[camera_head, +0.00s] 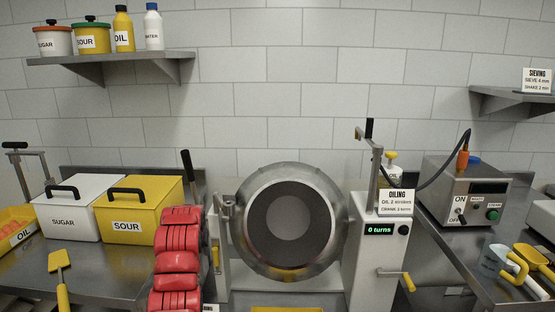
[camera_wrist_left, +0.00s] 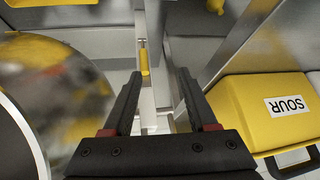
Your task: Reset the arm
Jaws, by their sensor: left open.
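My left gripper (camera_wrist_left: 155,105) shows in the left wrist view as two black fingers spread apart with nothing between them. Beyond the fingers are a small yellow handle (camera_wrist_left: 144,62) and grey metal surfaces. The round metal drum (camera_wrist_left: 60,100) is on the left of that view, and the yellow SOUR box (camera_wrist_left: 265,105) is on the right, its label upside down. In the head view, a red segmented form rises at the lower middle left, between the SOUR box (camera_head: 150,205) and the drum (camera_head: 322,257); I cannot make out gripper fingers there. My right gripper is in neither view.
A white SUGAR box (camera_head: 62,222) and a yellow spatula (camera_head: 61,275) are on the left bench. A white post with a crank (camera_head: 393,276) and a "0 turns" display (camera_head: 380,230) stands right of the drum. A control box (camera_head: 465,195) and scoops (camera_head: 508,262) are farther right.

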